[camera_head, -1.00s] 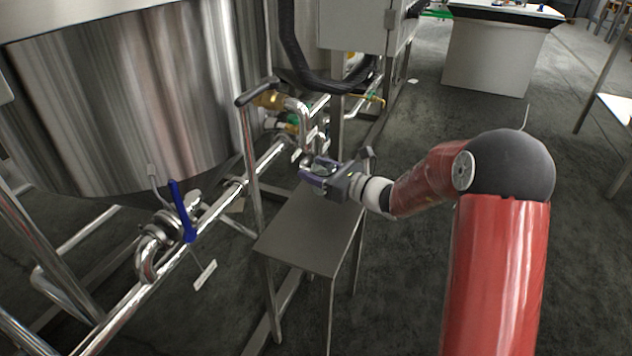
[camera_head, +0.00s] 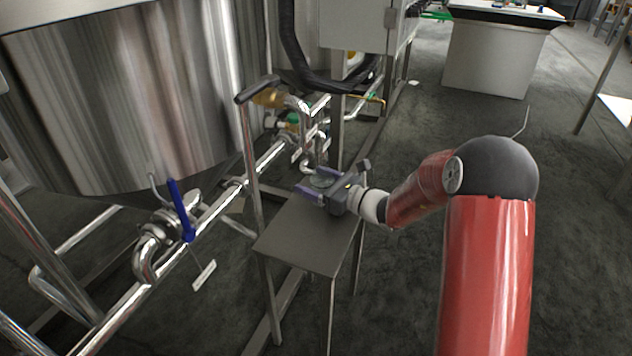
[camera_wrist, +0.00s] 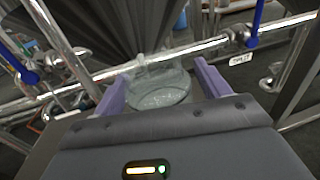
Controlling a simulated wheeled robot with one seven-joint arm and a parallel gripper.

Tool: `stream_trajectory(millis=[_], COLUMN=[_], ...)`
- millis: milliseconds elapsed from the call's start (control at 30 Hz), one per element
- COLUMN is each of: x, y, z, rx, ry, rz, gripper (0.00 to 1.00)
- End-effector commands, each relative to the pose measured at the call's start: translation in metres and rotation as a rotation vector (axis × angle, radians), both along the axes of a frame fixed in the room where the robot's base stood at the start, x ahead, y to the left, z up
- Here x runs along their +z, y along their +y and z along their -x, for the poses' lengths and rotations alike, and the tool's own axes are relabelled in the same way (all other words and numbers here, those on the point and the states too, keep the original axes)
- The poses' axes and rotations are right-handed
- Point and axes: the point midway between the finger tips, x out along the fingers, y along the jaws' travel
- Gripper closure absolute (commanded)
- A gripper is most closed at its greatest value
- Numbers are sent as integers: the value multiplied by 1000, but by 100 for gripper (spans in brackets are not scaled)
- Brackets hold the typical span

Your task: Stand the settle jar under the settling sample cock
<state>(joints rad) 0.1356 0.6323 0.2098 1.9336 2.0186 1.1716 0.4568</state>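The settle jar, a clear glass jar (camera_head: 322,182), is between the purple fingers of my gripper (camera_head: 320,184), low over the far end of a small grey stand (camera_head: 298,240). A bent steel outlet pipe (camera_head: 308,163), likely the sampling cock, comes down just behind the jar. Whether its mouth is over the jar is unclear.
A large steel tank (camera_head: 125,95) fills the left. A horizontal pipe (camera_head: 215,208) with a blue-handled valve (camera_head: 180,210) runs below it. A black-topped upright post (camera_head: 250,160) stands left of the stand. The near part of the stand top is bare. Open floor lies to the right.

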Motion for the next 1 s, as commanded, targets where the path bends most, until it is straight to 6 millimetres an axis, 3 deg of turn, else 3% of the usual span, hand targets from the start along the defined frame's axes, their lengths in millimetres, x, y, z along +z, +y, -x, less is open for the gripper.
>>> stream_trajectory(millis=[267, 733, 1000], x=[6, 4, 4], y=[0, -78, -101], z=[0, 46, 61], rx=[0, -4, -1], ry=[-1, 0, -1], rz=[1, 0, 1], gripper=[25, 25, 25])
